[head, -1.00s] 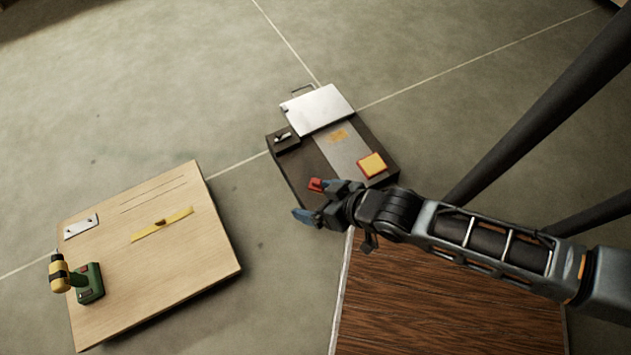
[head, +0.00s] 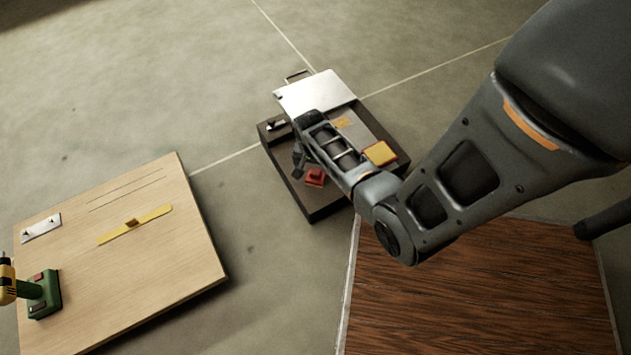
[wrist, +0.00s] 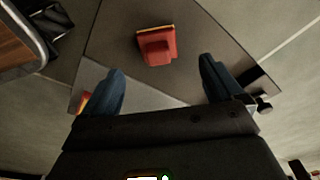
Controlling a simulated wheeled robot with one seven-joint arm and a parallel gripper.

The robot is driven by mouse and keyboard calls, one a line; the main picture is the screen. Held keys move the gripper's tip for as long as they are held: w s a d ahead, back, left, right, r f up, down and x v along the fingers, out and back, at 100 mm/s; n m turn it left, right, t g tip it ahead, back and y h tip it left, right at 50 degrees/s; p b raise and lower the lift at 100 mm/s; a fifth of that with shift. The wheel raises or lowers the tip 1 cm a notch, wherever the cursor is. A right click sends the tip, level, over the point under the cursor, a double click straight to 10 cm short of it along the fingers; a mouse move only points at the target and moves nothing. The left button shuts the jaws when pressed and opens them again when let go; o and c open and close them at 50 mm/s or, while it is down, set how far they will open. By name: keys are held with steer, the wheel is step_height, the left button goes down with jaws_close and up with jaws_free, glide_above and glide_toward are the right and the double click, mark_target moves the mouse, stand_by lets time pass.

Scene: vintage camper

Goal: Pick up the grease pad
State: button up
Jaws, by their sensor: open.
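A small red block (head: 314,177) with a raised grip on top, apparently the grease pad, rests on the floor of a dark shallow tray (head: 318,212). In the wrist view the red block (wrist: 157,47) lies just beyond the fingertips, centred between them, with a thin yellowish edge at its far side. My gripper (wrist: 163,68) is open, its two blue fingers apart and not touching the block. In the head view my arm comes over the tray from the right, and the gripper (head: 298,160) is partly hidden by it, close to the block.
A yellow pad with a red edge (head: 380,153) lies on the grey plate (head: 365,138) in the tray. A white lid (head: 315,93) is at the back. A wooden board (head: 120,265) with a drill (head: 40,294) stands left. A brown wood-grain top (head: 470,290) is in front.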

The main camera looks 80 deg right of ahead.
mark_target(315, 172)
steer(key=f+b, duration=0.1)
steer(key=f, duration=0.1)
steer(key=d+f+b, duration=0.1)
steer(key=f+b, duration=0.1)
steer(key=f, duration=0.1)
steer(key=f+b, duration=0.2)
steer(key=f, duration=0.1)
steer(key=shift+s+d, duration=0.2)
steer(key=shift+s, duration=0.05)
steer(key=shift+r, duration=0.1)
steer(key=shift+c, duration=0.2)
steer(key=c, duration=1.2)
steer(key=shift+c, duration=0.2)
steer(key=shift+r, duration=0.1)
steer(key=shift+r+p, duration=0.45)
steer(key=shift+r, duration=0.1)
step_height(315, 172, up, 4)
steer(key=shift+f+p, duration=0.2)
steer(key=shift+p, duration=1.05)
steer(key=s+d+r+p, duration=0.3)
steer(key=s+d+r, duration=0.3)
steer(key=d, duration=0.3)
steer(key=shift+s+d, duration=0.25)
steer(key=shift+s, duration=0.1)
